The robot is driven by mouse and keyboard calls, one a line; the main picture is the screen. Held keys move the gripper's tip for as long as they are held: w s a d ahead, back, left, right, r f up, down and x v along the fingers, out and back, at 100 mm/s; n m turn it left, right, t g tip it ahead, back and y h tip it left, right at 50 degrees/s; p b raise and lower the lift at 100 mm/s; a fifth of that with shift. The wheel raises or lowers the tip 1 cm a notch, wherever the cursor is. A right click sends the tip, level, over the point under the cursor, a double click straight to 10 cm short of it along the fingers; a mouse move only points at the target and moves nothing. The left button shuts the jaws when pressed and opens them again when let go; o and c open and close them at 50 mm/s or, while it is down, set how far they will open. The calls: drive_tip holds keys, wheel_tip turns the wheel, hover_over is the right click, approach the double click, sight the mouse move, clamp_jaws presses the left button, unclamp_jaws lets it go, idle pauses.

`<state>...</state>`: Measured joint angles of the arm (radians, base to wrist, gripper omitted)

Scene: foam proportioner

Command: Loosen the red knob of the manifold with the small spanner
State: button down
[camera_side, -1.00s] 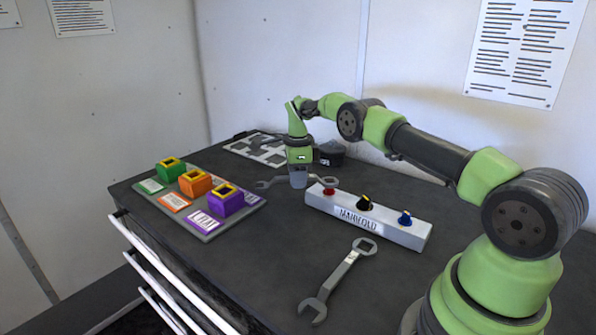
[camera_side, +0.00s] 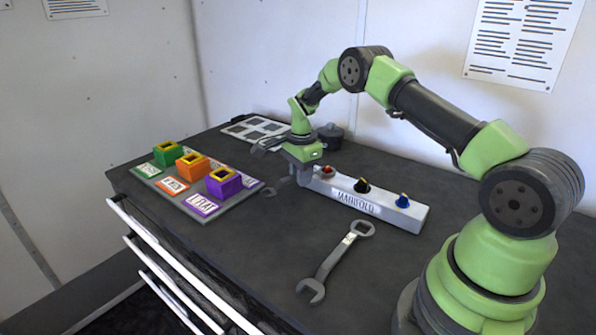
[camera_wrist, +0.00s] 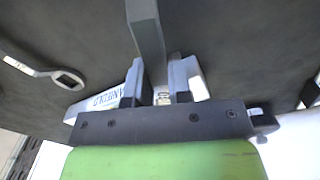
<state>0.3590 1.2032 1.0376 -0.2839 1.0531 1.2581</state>
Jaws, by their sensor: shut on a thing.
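The red knob (camera_side: 327,170) is at the left end of the white manifold (camera_side: 380,205) in the side view. My gripper (camera_side: 303,180) is just left of that end, shut on a grey spanner, the smaller-looking of two. One end of this spanner (camera_side: 270,192) shows left of the fingers; its other end is hidden. In the wrist view the spanner shaft (camera_wrist: 147,40) runs up from between the fingers (camera_wrist: 160,85). The manifold (camera_wrist: 105,98) also shows there beside the fingers. I cannot tell whether the spanner touches the knob, which is hidden in the wrist view.
A larger spanner (camera_side: 330,262) lies in front of the manifold; its ring end also shows in the wrist view (camera_wrist: 68,78). Black (camera_side: 362,186) and blue (camera_side: 402,201) knobs share the manifold. A board (camera_side: 220,203) with green, orange and purple blocks is at left.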

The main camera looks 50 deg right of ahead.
drive_tip(key=s+n, duration=0.2)
drive_tip(key=n, duration=0.1)
drive_tip(key=shift+s+a+n, duration=0.15)
drive_tip(key=shift+s+n, duration=0.15)
drive_tip(key=s+n, duration=0.2)
drive_tip(key=n, duration=0.2)
drive_tip(key=shift+s+d, duration=0.25)
drive_tip(key=shift+s, duration=0.15)
drive_tip(key=shift+w+a+r+m, duration=0.1)
drive_tip(key=shift+w+a+m, duration=0.1)
drive_tip(key=shift+w+m, duration=0.6)
drive_tip(key=shift+s+r, duration=0.15)
drive_tip(key=shift+r, duration=2.75)
